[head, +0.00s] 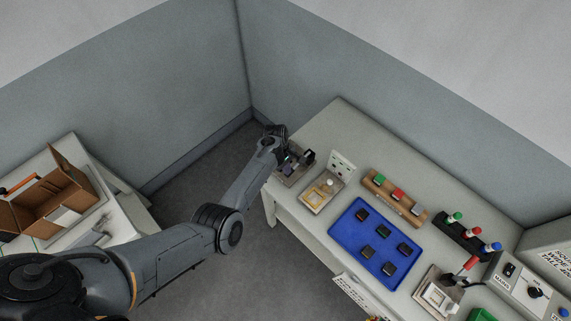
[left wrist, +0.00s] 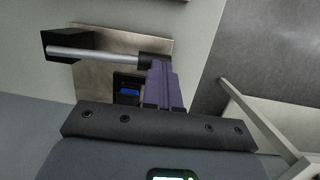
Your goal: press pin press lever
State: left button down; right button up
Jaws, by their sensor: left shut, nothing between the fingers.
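The press stands at the near-left end of the long table. In the left wrist view its metal base plate (left wrist: 95,82) lies under a silver lever rod (left wrist: 95,54) with a black block (left wrist: 68,46) at one end. The black block also shows in the head view (head: 309,156). A small blue part (left wrist: 129,91), which may be the pin, sits in a dark housing beside my fingers. My left gripper (head: 287,160) is over the press, its purple fingers (left wrist: 162,80) shut and empty beside the rod's end. I cannot tell whether they touch it. My right gripper is out of view.
A wooden fixture (head: 320,193), a socket panel (head: 342,164) and a blue mat (head: 360,255) with several dark blocks lie along the table (head: 332,120). A brown box (head: 50,203) stands on another table at left. Floor (head: 200,170) lies between.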

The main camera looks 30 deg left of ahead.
pick_arm(q)
jog(key=shift+s+f, duration=0.15)
jog(key=shift+f, duration=0.7)
jog(key=shift+s+a+f, duration=0.1)
jog(key=shift+f, duration=0.05)
jog(key=shift+r+p, duration=0.55)
jog(key=shift+r, duration=0.15)
jog(key=s+p+v, duration=0.1)
jog(key=p+v, duration=0.3)
jog(key=v, duration=0.9)
jog(key=shift+s+a, duration=0.25)
jog(key=shift+s, duration=0.15)
jog(key=shift+r, duration=0.1)
